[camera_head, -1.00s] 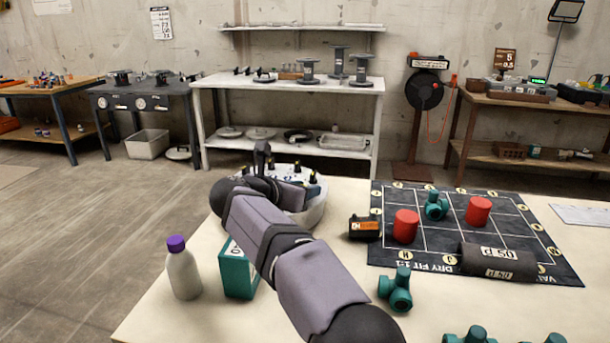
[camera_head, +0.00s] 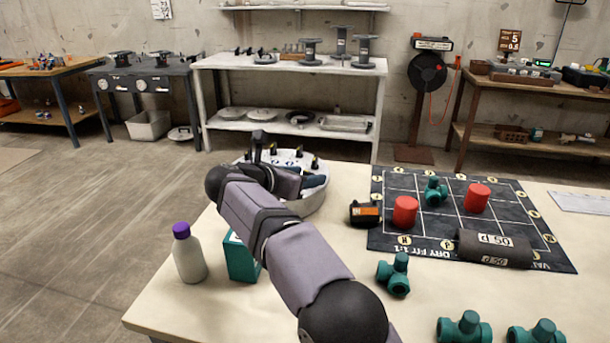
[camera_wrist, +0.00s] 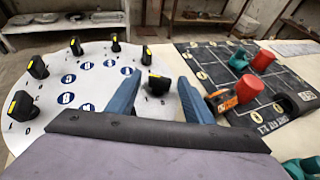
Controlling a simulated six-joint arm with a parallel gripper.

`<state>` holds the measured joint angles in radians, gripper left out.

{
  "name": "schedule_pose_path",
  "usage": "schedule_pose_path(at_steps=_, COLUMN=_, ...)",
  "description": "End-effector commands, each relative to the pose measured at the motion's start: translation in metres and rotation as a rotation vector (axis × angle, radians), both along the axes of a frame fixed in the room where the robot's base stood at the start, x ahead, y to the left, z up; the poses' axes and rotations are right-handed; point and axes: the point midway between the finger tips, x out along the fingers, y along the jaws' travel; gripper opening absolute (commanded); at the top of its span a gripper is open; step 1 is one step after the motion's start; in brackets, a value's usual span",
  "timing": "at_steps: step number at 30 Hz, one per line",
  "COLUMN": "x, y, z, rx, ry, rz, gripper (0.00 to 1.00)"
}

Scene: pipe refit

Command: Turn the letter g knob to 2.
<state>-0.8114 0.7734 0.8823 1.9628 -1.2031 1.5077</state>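A round white board (camera_head: 309,203) stands on the table, partly behind my arm. In the wrist view the board (camera_wrist: 30,135) carries several black knobs with yellow marks and blue oval labels. One black knob (camera_wrist: 158,84) lies between the two blue fingers of my gripper (camera_wrist: 158,80). The fingers are apart, with a visible gap on both sides of this knob. Other knobs stand to the left, such as one at the far left (camera_wrist: 21,106) and one upper left (camera_wrist: 38,67). The letters and numbers are too small to read, so I cannot tell which knob is g.
A black and orange device (camera_head: 365,214) sits right of the board. A dark grid mat (camera_head: 400,182) holds red cylinders, a green fitting and a dark roll. Green fittings (camera_head: 394,275) lie in front. A white bottle (camera_head: 189,258) and teal box (camera_head: 240,262) stand at the left.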

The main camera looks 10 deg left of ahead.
Motion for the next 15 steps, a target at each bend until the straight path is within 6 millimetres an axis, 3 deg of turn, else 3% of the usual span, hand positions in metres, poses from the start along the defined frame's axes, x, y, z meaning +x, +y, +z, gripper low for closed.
schedule_pose_path(at_steps=8, x=-0.003, y=0.002, z=0.001, rx=-0.001, ry=0.000, rz=0.003, gripper=0.48)
schedule_pose_path(at_steps=15, x=-0.026, y=0.012, z=0.012, rx=0.001, ry=-0.001, rz=0.005, gripper=0.48)
